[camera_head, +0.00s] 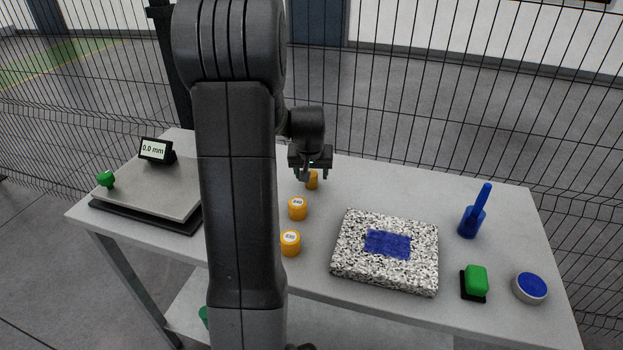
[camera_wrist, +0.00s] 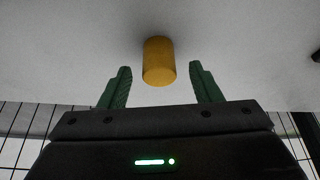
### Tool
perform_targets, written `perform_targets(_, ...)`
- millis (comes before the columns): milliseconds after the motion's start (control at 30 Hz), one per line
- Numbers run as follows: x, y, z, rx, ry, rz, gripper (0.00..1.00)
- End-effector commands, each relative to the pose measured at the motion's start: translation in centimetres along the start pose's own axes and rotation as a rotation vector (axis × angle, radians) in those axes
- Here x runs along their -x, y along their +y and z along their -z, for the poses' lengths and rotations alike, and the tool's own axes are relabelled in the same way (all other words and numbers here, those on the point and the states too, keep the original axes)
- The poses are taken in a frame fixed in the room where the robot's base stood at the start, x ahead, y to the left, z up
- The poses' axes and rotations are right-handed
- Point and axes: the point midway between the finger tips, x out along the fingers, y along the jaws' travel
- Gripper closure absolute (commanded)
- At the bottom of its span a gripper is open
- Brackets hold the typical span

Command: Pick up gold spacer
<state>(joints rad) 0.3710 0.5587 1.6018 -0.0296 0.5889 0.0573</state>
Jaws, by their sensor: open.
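Three gold spacers stand on the grey table in the head view. The far one (camera_head: 312,180) is under my gripper (camera_head: 311,174) and partly hidden by it. In the wrist view, a gold spacer (camera_wrist: 159,62) shows ahead, between the lines of the two green fingers of my gripper (camera_wrist: 160,85). The fingers are wide apart, with gaps on both sides of the spacer. They do not appear to touch it.
A speckled block (camera_head: 386,270) with a blue patch lies right of the spacers. A blue handled tool (camera_head: 471,220), a green block (camera_head: 476,280) and a round blue-topped disc (camera_head: 530,287) stand further right. A measuring plate (camera_head: 150,187) with a display (camera_head: 156,150) is at left. Wire fence surrounds the table.

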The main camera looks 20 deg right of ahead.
Motion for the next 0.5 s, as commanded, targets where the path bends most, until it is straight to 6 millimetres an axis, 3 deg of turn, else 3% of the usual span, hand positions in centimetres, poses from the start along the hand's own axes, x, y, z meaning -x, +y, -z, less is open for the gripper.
perform_targets(167,-1.6,0.1,0.0,-0.001,-0.001,0.0,0.42)
perform_targets(433,-1.9,0.1,0.0,-0.001,0.0,0.0,0.42)
perform_targets(500,-1.9,0.1,0.0,-0.001,0.0,0.0,0.56)
